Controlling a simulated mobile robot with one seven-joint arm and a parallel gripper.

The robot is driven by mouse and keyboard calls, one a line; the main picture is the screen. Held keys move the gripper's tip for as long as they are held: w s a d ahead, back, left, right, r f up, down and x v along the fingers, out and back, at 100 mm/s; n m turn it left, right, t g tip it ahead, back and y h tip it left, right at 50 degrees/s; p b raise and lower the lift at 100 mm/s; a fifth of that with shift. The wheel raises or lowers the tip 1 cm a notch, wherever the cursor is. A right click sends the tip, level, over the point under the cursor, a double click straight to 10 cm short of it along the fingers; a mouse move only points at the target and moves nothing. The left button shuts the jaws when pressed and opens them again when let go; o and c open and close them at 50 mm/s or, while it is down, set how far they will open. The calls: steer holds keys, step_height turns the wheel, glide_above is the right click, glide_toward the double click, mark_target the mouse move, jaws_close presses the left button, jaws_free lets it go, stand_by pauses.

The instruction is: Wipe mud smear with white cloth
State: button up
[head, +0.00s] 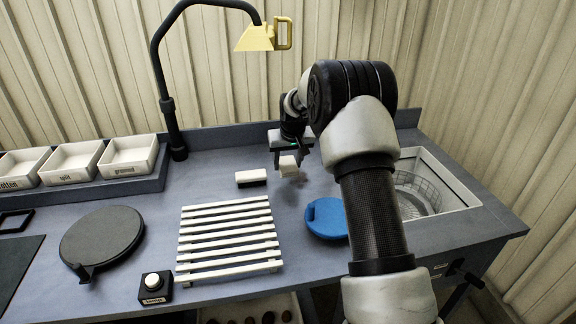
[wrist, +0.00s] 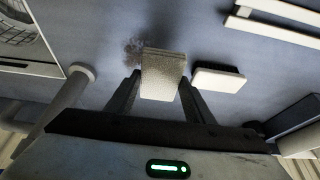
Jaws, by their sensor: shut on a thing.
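My gripper (head: 287,156) is shut on a folded white cloth (head: 288,164) near the back of the blue-grey bench. In the wrist view the cloth (wrist: 163,74) sits between the two fingers of my gripper (wrist: 160,90). A brown mud smear (head: 301,180) lies on the bench just beside the cloth, and in the wrist view the smear (wrist: 133,48) shows at the cloth's far left edge, partly hidden by it. I cannot tell whether the cloth touches the bench.
A white-topped block (head: 251,177) with a dark base lies left of the cloth. A white slatted rack (head: 228,240), a blue round lid (head: 326,218) and a sink with a wire basket (head: 463,197) are nearby.

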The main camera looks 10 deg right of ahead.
steer(key=shift+r+p, duration=0.3)
steer(key=shift+r, duration=0.75)
steer(key=shift+a, duration=0.1)
